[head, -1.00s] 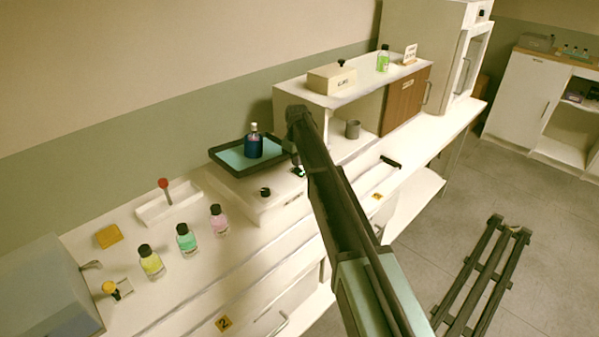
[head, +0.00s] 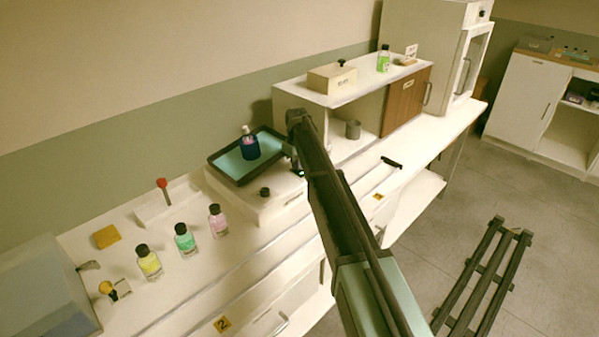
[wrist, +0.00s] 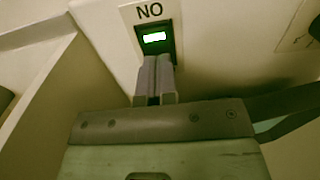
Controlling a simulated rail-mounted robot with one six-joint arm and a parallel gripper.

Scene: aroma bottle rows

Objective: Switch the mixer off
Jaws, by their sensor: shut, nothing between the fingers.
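The mixer (head: 262,203) is a white box on the counter. Its dark-rimmed tray (head: 222,177) is tilted and carries a dark blue bottle (head: 250,149). A black knob (head: 265,192) is on the mixer's front. The mixer's switch (wrist: 155,38) is dark with a lit green window, beside letters that read "NO" in the wrist view. My gripper (wrist: 156,62) is shut and empty, its fingertips at the switch's near edge; I cannot tell if they touch it. In the head view my arm partly hides the gripper beside the mixer's right end.
Yellow (head: 149,264), green (head: 185,241) and pink (head: 218,222) bottles stand in a row left of the mixer.

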